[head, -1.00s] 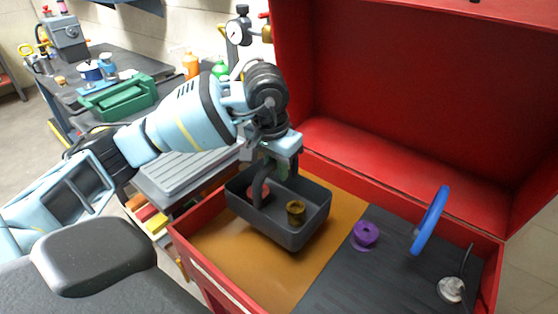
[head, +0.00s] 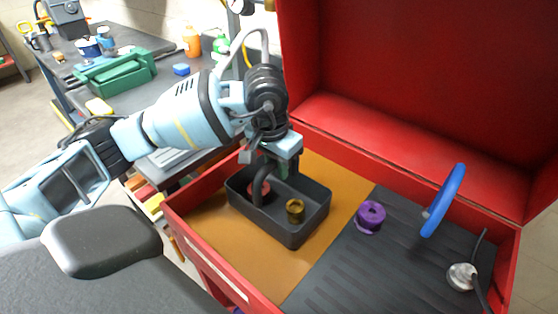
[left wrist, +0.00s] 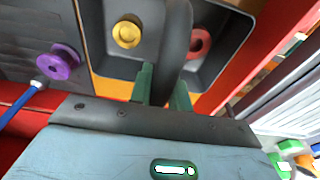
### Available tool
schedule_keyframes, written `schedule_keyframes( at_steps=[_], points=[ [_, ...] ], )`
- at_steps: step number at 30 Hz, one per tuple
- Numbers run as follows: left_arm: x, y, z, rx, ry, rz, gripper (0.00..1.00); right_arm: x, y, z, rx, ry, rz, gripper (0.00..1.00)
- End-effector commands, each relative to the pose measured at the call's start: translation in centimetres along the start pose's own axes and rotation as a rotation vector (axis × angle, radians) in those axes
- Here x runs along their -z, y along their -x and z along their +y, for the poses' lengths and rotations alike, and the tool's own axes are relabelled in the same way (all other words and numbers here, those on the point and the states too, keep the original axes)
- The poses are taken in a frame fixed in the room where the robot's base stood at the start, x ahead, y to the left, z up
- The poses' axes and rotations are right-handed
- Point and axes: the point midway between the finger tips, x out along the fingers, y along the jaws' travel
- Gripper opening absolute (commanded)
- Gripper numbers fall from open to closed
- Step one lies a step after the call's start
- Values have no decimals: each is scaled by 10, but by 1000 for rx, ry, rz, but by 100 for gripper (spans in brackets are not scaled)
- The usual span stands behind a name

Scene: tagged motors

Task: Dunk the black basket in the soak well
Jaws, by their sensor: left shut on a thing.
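The black basket (head: 279,222), a dark open tray with a raised handle, is over the orange-brown soak well (head: 215,245) in the left half of the red tub. A yellow-brown part (head: 295,211) and a red part (head: 259,192) lie inside it. My left gripper (head: 270,165) is shut on the basket's handle from above; in the left wrist view its green fingers (left wrist: 162,92) sit around the dark handle (left wrist: 172,45). The basket looks roughly level. I cannot tell whether its underside touches the orange surface. My right gripper is not in view.
The tub's raised red lid (head: 400,80) stands behind.

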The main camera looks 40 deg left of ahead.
Motion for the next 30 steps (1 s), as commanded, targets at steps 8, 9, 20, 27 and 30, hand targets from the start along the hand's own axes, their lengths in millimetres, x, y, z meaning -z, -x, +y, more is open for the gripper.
schedule_keyframes(
  at_steps=[8,9,20,27,30],
  points=[
    [-2,-20,0,-1,1,3,0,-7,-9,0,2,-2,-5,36],
    [-3,-23,0,-2,1,3,0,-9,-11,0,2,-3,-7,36],
    [-7,-49,0,-1,0,3,0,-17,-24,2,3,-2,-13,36],
    [-9,-65,0,-1,0,4,0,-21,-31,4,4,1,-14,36],
    [-10,-73,0,-1,0,4,0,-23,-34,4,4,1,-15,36]
  ],
)
